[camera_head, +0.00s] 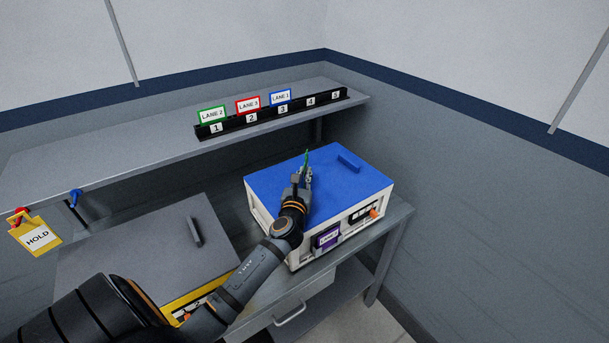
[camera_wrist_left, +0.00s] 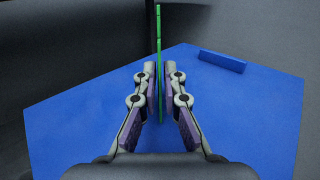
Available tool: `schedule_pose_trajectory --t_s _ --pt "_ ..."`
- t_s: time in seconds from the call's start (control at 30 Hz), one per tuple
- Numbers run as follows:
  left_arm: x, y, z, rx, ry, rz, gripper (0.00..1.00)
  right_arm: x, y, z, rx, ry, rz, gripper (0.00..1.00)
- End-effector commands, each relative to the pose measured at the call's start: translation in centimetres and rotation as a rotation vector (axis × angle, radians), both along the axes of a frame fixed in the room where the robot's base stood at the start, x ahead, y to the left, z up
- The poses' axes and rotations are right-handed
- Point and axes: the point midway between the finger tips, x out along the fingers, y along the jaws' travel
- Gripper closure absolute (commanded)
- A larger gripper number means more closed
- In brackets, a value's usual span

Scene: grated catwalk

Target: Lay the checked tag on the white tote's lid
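The white tote (camera_head: 274,235) stands on the right part of the bench, with its blue lid (camera_head: 346,190) on top. My left gripper (camera_head: 304,173) is over the lid and shut on a thin green-edged tag (camera_head: 307,159). In the left wrist view the tag (camera_wrist_left: 159,60) stands upright and edge-on between the fingertips (camera_wrist_left: 160,72), so its face and any check mark are hidden. I cannot tell whether its lower edge touches the lid. My right gripper is not in view.
The lid has a raised blue handle (camera_head: 349,162). A purple tag (camera_head: 327,238) sits on the tote's front. A grey-lidded yellow bin (camera_head: 150,245) stands left. The shelf's black rack (camera_head: 262,118) holds green, red and blue lane tags. A yellow HOLD tag (camera_head: 37,237) hangs far left.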

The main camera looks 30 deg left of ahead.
Motion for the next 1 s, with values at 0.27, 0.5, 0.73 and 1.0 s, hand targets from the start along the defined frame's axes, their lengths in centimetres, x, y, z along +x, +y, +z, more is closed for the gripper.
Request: schedule_pose_trajectory --t_s 0.27,0.5,0.73,1.0 --pt "0.0 0.0 0.0 0.000 0.000 0.000 0.72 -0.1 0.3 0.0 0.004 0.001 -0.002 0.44" --pt "0.0 0.0 1.6 0.000 -0.002 -0.001 0.72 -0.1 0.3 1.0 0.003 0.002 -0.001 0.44" --pt "-5.0 -2.1 0.7 -0.002 0.002 -0.002 0.72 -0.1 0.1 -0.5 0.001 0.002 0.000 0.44" --pt "-10.0 -4.2 0.8 -0.002 0.000 -0.001 0.72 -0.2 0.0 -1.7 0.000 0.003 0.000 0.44"
